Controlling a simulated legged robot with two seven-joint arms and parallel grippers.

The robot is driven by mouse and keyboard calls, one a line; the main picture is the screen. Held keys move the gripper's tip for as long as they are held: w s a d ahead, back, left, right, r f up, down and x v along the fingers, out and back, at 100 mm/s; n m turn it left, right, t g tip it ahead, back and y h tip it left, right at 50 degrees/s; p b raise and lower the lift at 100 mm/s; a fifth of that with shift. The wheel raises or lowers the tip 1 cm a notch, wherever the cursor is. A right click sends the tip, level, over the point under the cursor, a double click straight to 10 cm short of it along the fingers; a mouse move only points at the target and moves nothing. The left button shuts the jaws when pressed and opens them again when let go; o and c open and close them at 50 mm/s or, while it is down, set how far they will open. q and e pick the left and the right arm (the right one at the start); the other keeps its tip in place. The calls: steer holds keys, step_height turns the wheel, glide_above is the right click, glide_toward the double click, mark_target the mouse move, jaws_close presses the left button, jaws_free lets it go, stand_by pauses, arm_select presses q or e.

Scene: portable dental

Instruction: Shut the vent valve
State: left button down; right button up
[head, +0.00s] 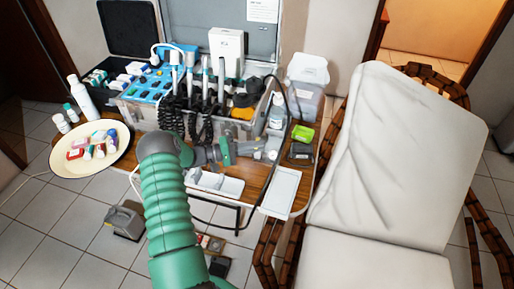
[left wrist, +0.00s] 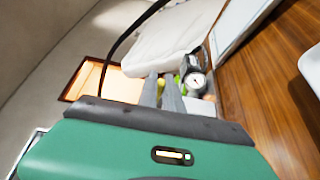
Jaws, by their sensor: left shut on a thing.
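My left gripper (head: 248,149) reaches in from the left over the wooden table, pointing right. In the left wrist view its two grey fingers (left wrist: 161,92) are close together, with a small yellow piece (left wrist: 160,87) between them. They are shut on it; I take it to be the vent valve, mostly hidden by the fingers. In the head view a pale grey fitting (head: 268,151) is at the fingertips, too small to make out its handle position. A round white gauge (left wrist: 197,80) shows just beyond the fingers in the left wrist view. My right gripper is not in view.
The open dental case (head: 150,112) with corded handpieces stands behind the gripper. A plate (head: 62,160) is at left, and the white chair (head: 400,160) at right.

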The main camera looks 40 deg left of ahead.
arm_select(q)
steer(key=shift+s+f, duration=0.1)
steer(key=shift+f, duration=0.25)
steer(key=c, duration=1.6)
jaws_free()
steer(key=shift+o, duration=0.5)
steer(key=shift+r, duration=0.15)
steer(key=v, duration=0.7)
steer(key=shift+a, duration=0.25)
steer(key=shift+o, duration=0.2)
steer(key=shift+s, duration=0.1)
